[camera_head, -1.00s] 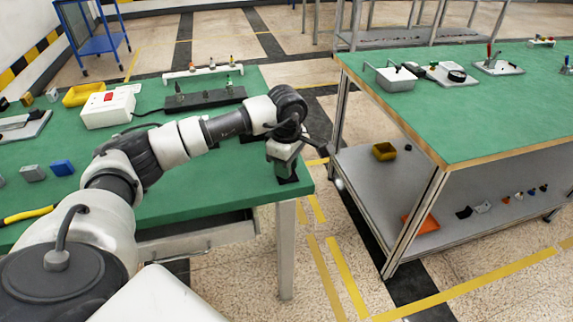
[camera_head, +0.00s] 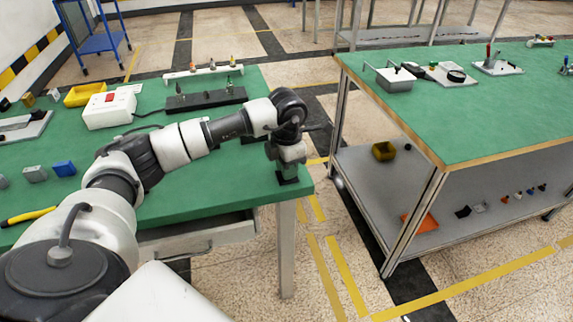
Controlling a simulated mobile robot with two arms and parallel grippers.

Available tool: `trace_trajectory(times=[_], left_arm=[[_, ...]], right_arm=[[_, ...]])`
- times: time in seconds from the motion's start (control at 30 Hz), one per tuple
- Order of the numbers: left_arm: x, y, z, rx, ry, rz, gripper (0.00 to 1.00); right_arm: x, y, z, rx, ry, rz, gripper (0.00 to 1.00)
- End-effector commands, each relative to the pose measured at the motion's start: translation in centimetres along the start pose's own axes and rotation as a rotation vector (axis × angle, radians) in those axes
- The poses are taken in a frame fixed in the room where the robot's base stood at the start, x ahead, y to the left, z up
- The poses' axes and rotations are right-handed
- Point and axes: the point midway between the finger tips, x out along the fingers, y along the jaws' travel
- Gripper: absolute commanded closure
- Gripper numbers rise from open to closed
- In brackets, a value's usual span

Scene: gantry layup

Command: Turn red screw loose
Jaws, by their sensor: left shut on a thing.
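My left gripper (camera_head: 288,170) points down at the near right corner of the left green table (camera_head: 215,180). It is shut, close above a small dark base (camera_head: 287,180). What is between its fingers is hidden, and I cannot make out a red screw there. A black block (camera_head: 206,98) with several upright pegs stands farther back, behind my left forearm. Behind it a white rack (camera_head: 203,73) holds several small pieces with coloured tops, too small to tell apart. My right gripper does not show.
A white box with a red switch (camera_head: 108,107), a yellow bin (camera_head: 88,94) and a blue block (camera_head: 63,168) lie on the left table. A gap of floor separates it from the right green table (camera_head: 470,110), which carries several fixtures.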

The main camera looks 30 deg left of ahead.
Motion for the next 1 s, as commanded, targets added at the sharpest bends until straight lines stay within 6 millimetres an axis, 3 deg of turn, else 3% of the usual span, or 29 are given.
trace_trajectory(times=[0.6, 1.0], left_arm=[[-0.2, 0.1, 0.0, -0.546, -0.002, 0.001, 0.98], [-0.2, 0.1, 0.0, -0.721, -0.003, 0.001, 0.98]], right_arm=[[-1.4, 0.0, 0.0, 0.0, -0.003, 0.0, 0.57], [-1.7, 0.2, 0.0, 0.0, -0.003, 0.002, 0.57]])
